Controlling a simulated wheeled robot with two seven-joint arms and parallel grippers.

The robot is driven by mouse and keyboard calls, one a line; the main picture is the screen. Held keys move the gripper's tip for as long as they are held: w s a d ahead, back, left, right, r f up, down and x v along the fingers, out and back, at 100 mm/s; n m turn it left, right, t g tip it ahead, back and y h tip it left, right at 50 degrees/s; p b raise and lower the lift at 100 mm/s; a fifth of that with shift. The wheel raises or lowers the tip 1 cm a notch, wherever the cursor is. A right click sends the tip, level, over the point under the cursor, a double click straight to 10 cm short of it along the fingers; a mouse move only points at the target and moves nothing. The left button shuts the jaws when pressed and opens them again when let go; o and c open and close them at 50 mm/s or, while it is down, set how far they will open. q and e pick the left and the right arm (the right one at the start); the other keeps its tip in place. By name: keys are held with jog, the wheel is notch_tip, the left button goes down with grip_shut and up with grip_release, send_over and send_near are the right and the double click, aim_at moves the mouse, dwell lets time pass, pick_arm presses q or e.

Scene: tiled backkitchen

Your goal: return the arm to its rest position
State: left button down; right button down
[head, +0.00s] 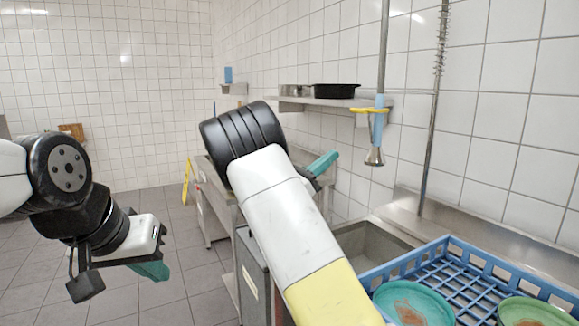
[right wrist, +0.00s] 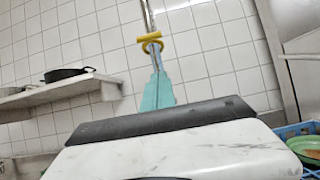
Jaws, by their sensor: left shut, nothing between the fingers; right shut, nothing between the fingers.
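My left arm comes in from the left in the head view, bent, over the tiled floor. Its gripper (head: 152,270) has teal fingers that are shut and empty. My right arm is raised across the middle of the head view, above the counter. Its teal gripper (head: 323,163) shows partly behind the white arm link, with no object on it. In the right wrist view the teal fingers (right wrist: 157,92) are together and empty, pointing up against the tiled wall.
A blue dish rack (head: 452,243) with a teal plate (head: 412,304) and a green plate (head: 533,312) stands at the lower right. A spray nozzle (head: 374,156) hangs near the wall. A shelf (head: 312,101) holds a black pan (head: 335,91). Floor at left is clear.

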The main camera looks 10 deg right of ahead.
jog(key=s+d+f+m+g+y, duration=0.3)
jog(key=s+d+m+g, duration=0.15)
jog(key=d, duration=0.25)
jog(key=s+d+f+m+g+y, duration=0.1)
jog(key=s+f+m+g+y, duration=0.15)
jog(key=s+f+y, duration=0.35)
jog(key=s+d+f+m+g+y, duration=0.1)
jog(key=s+d+f+m+y, duration=0.2)
jog(key=s, duration=0.5)
jog(key=s+a+r+m+t+y, duration=0.1)
jog(key=s+a+m+t+y, duration=0.2)
jog(key=a, duration=0.7)
jog(key=s+a+r+m+t+y, duration=0.2)
jog(key=s+a+m+t+y, duration=0.2)
jog(key=s+a+m+y, duration=0.3)
jog(key=s+a+y, duration=0.2)
jog(key=a+y, duration=0.1)
jog(key=shift+s+a+m, duration=0.25)
jog(key=shift+s+m, duration=0.05)
jog(key=shift+s, duration=0.05)
jog(key=shift+r, duration=0.15)
